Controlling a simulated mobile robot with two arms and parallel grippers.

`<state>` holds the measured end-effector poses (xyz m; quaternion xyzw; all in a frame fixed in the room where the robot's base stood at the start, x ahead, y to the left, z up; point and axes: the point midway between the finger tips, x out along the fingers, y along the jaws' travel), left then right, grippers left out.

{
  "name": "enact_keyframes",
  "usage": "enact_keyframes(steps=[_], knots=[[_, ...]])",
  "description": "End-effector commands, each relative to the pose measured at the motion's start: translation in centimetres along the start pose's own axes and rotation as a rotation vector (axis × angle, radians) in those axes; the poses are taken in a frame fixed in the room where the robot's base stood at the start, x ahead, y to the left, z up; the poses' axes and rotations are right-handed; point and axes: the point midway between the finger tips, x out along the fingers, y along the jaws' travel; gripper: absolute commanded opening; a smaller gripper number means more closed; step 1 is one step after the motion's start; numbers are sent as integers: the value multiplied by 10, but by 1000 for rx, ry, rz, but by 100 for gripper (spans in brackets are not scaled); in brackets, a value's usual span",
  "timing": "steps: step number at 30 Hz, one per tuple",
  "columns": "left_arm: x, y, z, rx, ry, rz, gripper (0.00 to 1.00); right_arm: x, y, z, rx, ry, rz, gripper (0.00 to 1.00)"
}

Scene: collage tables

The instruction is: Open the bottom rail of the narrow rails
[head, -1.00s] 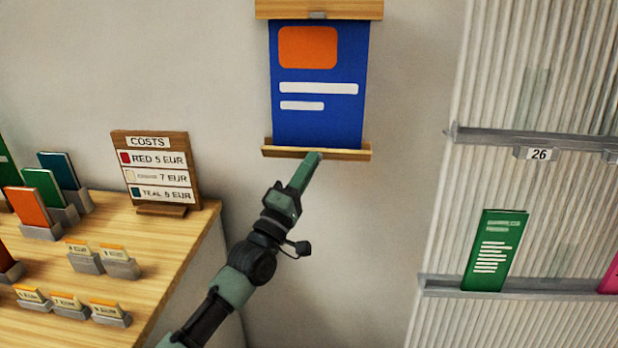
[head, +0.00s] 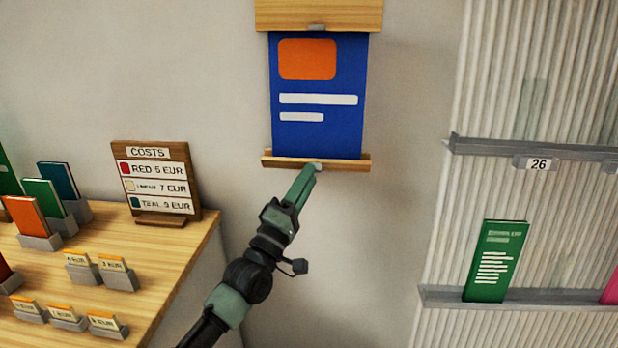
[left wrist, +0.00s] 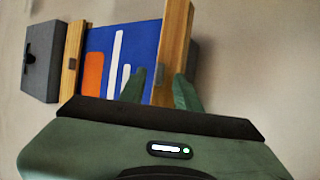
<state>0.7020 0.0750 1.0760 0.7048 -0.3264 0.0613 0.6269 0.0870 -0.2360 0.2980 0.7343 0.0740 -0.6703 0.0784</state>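A blue poster (head: 345,125) with an orange block and white bars hangs on the wall between a wide wooden top rail (head: 345,15) and a narrow wooden bottom rail (head: 352,163). A small grey clip (head: 317,167) sits at the middle of the bottom rail. My left gripper (head: 312,178) is just below and in front of this clip. In the left wrist view my left gripper (left wrist: 161,90) is open, one finger on each side of the bottom rail (left wrist: 175,40); contact cannot be told. The grey clip (left wrist: 160,77) shows between the fingers. My right gripper is not in view.
A wooden table (head: 130,240) at left holds a costs sign (head: 153,183), several coloured cards in grey stands and small price tags. At right, a ribbed panel (head: 440,220) carries grey ledges, a 26 label (head: 538,163) and a green card (head: 497,260). Bare wall surrounds the poster.

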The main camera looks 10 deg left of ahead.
Motion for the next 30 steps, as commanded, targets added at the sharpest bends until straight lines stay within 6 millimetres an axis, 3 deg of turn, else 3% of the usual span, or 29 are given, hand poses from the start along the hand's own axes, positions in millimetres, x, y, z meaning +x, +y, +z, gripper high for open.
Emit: enact_keyframes(steps=[6,12,24,26,28,30], knots=[[-40,-1,0,0,0,-3,33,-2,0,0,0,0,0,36],[-62,-1,0,0,-1,-2,33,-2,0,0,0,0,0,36],[-67,-3,0,4,0,-7,33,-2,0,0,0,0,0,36],[-71,-14,0,20,2,-29,33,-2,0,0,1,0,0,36],[-81,-39,0,59,5,-85,33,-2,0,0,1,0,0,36],[-102,-82,1,129,3,-182,33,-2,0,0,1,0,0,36]])
